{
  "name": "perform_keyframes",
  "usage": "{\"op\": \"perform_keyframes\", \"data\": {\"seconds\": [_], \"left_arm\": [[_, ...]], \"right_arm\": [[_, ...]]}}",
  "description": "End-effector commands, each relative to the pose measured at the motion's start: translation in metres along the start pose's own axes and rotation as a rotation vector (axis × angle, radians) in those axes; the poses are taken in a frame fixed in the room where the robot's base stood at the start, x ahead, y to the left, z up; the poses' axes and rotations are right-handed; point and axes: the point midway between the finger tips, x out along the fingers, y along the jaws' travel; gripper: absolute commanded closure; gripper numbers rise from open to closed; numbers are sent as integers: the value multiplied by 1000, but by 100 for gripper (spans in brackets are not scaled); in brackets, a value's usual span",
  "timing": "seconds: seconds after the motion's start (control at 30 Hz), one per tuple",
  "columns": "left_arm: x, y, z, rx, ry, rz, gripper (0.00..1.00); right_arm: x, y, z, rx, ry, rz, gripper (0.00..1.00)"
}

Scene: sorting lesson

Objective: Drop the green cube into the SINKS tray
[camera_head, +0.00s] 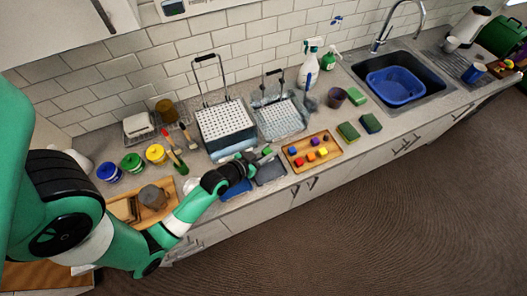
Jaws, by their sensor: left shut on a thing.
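The green cube (266,150) is small and shows at the tip of my left gripper (260,155). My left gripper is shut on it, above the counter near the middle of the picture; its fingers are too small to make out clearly. A dark grey tray (271,173) lies just below and beside the gripper. A blue tray (235,191) lies to its left, partly hidden by my left arm. I cannot read a label on either tray, so I cannot tell which is SINKS. My right gripper is not in view.
A wooden tray (334,149) with several coloured cubes lies to the right. Behind the gripper stand a blue rack tub (224,132) and a clear tub (279,120). Paint pots, including a yellow one (155,154), stand left. Sponges (347,132) and a sink basin (395,86) are farther right.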

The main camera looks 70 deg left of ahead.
Motion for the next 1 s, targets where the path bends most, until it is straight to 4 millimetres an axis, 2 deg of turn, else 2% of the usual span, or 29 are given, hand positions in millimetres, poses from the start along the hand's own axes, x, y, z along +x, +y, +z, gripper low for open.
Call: {"op": "perform_keyframes", "data": {"seconds": [0.07,0.33,0.73,1.0], "left_arm": [[-3,-6,-6,-6,-1,-15,100],[0,-9,0,-9,0,-21,100],[18,-8,46,-8,0,-20,100],[21,-8,51,-8,0,-20,100]], "right_arm": [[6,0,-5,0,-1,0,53],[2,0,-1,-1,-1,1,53],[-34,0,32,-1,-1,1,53],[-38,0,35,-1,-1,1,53]]}}
